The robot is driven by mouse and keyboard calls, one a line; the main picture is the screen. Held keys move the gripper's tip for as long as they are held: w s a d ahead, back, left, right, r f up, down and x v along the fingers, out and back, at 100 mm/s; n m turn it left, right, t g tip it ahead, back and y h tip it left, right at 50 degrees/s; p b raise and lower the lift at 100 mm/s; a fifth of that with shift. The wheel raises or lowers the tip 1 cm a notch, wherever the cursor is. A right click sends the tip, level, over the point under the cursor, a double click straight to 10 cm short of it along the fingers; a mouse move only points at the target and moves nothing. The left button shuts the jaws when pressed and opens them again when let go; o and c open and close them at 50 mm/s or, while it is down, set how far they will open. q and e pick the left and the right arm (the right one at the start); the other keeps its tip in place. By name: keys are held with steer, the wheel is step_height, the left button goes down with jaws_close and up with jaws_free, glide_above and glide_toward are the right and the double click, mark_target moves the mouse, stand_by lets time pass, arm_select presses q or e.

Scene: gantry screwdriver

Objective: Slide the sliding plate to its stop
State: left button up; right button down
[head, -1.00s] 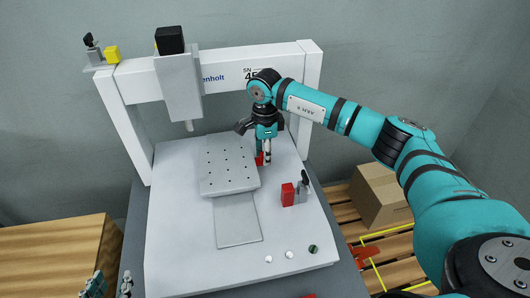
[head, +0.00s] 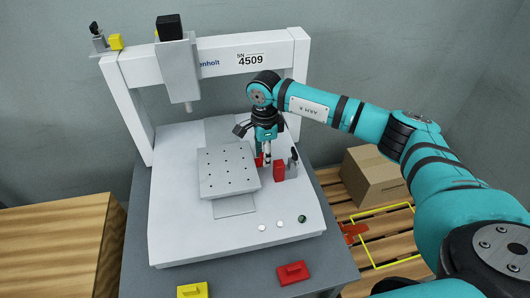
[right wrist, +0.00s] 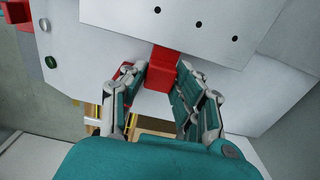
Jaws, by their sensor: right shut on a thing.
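The sliding plate (head: 226,178) is a grey square with a grid of dark holes, on a rail (head: 233,207) of the white gantry machine. Bare rail shows both behind it and in front of it. A red handle (right wrist: 161,72) sticks out from the plate's edge. My right gripper (head: 265,162) is at the plate's right side, shut on this handle; in the right wrist view the handle is between the fingers (right wrist: 162,82). The head view largely hides the handle behind the fingers. My left gripper is not in view.
A red block (head: 279,171) with a black lever stands close right of my right gripper. Several buttons (head: 280,225) line the base's front right. A red part (head: 293,272) and a yellow part (head: 192,290) lie in front. The screwdriver head (head: 181,75) hangs behind the plate.

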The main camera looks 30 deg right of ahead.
steer(key=shift+w, duration=0.2)
steer(key=c, duration=1)
jaws_free()
step_height(320, 180, up, 12)
